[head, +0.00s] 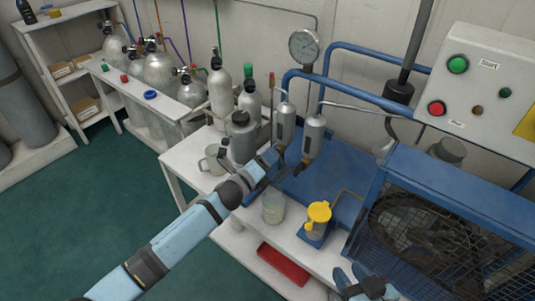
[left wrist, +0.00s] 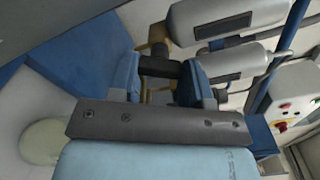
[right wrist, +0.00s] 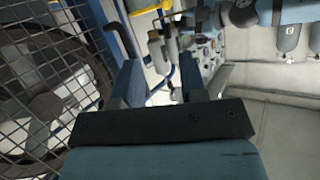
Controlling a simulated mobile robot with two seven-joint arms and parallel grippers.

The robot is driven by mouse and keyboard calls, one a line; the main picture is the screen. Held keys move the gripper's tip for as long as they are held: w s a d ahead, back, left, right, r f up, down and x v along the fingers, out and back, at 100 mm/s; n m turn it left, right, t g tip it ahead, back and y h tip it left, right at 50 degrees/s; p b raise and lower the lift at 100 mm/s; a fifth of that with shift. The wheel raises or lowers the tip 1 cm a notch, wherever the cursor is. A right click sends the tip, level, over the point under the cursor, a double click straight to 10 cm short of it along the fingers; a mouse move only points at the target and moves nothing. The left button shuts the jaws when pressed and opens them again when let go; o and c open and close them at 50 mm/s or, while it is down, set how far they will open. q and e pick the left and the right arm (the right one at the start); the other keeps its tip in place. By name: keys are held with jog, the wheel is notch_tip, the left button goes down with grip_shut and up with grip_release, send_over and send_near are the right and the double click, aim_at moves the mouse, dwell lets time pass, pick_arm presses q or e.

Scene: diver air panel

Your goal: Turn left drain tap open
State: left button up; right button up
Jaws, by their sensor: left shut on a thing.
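Two silver filter cylinders hang side by side at the blue frame, the left one (head: 285,123) and the right one (head: 313,137). They also show in the left wrist view, lying sideways across the top right (left wrist: 210,18). The left drain tap is below the left cylinder, mostly hidden by my gripper. My left gripper (head: 277,160) is there, shut on the tap's dark handle (left wrist: 160,66), with brass parts just beyond it. How far the tap is turned I cannot tell. My right gripper (head: 354,274) is open and empty at the bottom, beside the caged fan.
The caged blue compressor (head: 440,225) is at right, under a control box (head: 480,85). A gauge (head: 304,46) and blue pipes rise behind. A red tray (head: 283,264) lies below.

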pick_arm(q)
jog(key=shift+n+p, duration=1.05)
jog(key=shift+n, duration=0.85)
pick_arm(e)
jog(key=shift+s+d+f+g+h, duration=0.3)
jog(key=shift+s+d+f+g, duration=0.3)
jog(key=shift+f, duration=0.25)
pick_arm(q)
jog(key=o, duration=0.9)
jog(key=shift+a, duration=0.1)
